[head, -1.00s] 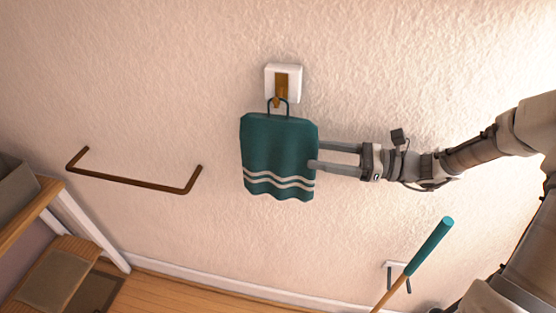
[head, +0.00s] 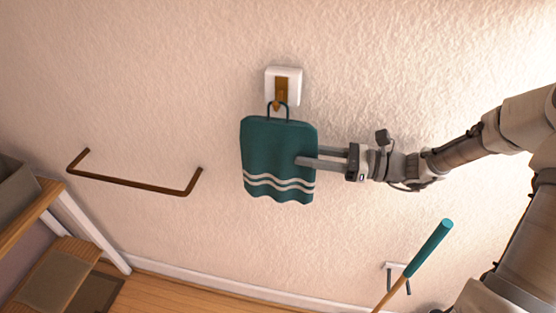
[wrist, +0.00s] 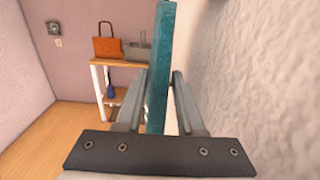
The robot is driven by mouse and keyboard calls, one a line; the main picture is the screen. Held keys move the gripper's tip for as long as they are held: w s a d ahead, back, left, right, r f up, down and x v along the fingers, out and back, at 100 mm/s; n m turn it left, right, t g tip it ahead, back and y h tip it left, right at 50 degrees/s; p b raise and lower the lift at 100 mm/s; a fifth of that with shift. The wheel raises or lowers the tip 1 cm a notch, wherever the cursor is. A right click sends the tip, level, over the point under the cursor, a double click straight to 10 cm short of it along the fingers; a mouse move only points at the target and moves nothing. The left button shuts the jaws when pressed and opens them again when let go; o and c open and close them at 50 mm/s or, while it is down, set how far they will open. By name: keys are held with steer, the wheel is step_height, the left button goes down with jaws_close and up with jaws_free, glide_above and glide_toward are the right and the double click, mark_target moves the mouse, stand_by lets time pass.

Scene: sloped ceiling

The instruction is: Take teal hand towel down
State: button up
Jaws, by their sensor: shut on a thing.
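The teal hand towel (head: 270,150) has wavy pale stripes near its bottom edge. It hangs by its loop at a brown hook (head: 281,92) on a white wall plate (head: 295,80). The loop still appears to be at the hook's tip; whether it bears on it I cannot tell. My gripper (head: 308,158) comes from the right, with one finger in front of the towel and the other mostly hidden behind it. In the wrist view the towel (wrist: 161,60) stands edge-on between the fingers, which are shut on it.
A brown wall bar (head: 130,182) is at the left. A teal-handled stick (head: 428,248) leans by a small wall bracket (head: 396,266) at lower right. A wooden bench (head: 60,270) stands lower left. The wrist view shows an orange bag (wrist: 107,44) on a shelf (wrist: 110,63).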

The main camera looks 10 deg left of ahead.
steer(key=shift+r, duration=0.15)
jaws_close()
steer(key=shift+r+p, duration=1.3)
steer(key=shift+p, duration=0.05)
steer(key=s+p, duration=0.1)
steer(key=s, duration=0.7)
steer(key=shift+s+a, duration=0.15)
steer(key=shift+s, duration=0.1)
